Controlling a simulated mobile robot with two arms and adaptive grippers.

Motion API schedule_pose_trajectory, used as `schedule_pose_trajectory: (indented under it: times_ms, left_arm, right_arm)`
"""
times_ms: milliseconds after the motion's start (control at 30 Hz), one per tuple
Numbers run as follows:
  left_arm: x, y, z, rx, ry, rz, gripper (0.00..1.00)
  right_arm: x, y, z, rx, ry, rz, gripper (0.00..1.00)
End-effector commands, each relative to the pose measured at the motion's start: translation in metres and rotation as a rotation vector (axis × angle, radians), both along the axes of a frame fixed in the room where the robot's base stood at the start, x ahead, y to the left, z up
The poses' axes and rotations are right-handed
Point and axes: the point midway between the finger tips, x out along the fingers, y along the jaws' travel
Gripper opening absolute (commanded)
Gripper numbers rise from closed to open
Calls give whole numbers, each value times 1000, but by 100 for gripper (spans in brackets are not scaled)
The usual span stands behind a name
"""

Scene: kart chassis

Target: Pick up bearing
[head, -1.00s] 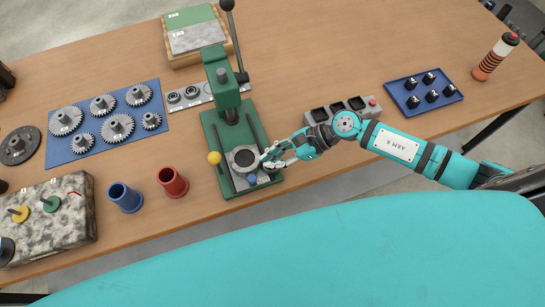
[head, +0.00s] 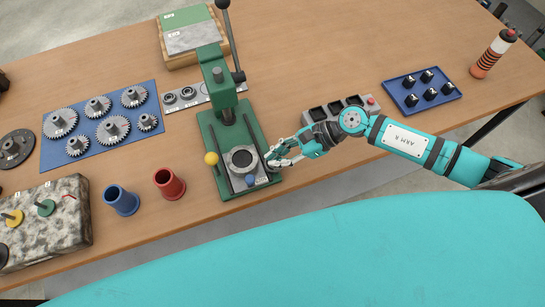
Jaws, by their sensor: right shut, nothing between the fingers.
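Ring-shaped bearings (head: 187,93) sit on a pale grey strip (head: 204,99) behind and left of the green press (head: 243,180). Another bearing (head: 170,98) lies at the strip's left end. The press column hides part of the strip's right side. My right gripper (head: 270,161) is shut and empty at the right edge of the press base, beside the round dark-topped bed (head: 241,160). It is well in front of the bearings. I cannot tell whether its fingertips touch the press. My left gripper is not in view.
A blue mat (head: 85,145) with several gears lies left. Blue (head: 121,200) and red (head: 169,184) cups stand in front. A grey three-pocket tray (head: 318,117) is behind my right wrist. A blue tray (head: 440,97) and an orange-banded bottle (head: 493,54) stand right.

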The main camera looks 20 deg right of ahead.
Motion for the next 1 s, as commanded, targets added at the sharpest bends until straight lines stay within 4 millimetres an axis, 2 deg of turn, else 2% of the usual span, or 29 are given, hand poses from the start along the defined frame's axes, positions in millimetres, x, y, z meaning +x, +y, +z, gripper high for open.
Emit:
schedule_pose_trajectory:
  times_ms: [67, 267, 367, 800, 1000]
  left_arm:
    - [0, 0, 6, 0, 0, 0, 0]
    - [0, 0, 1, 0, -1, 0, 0]
    - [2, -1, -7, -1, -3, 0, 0]
    - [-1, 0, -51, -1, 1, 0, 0]
    - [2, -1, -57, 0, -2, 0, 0]
  right_arm:
    - [0, 0, 9, -1, -2, 0, 0]
    - [2, -1, 7, -1, -1, 0, 0]
    - [9, -4, 6, -1, -2, -2, 0]
    - [-7, -95, 4, -6, 3, -4, 0]
    - [-10, -118, 7, -2, 2, -4, 0]
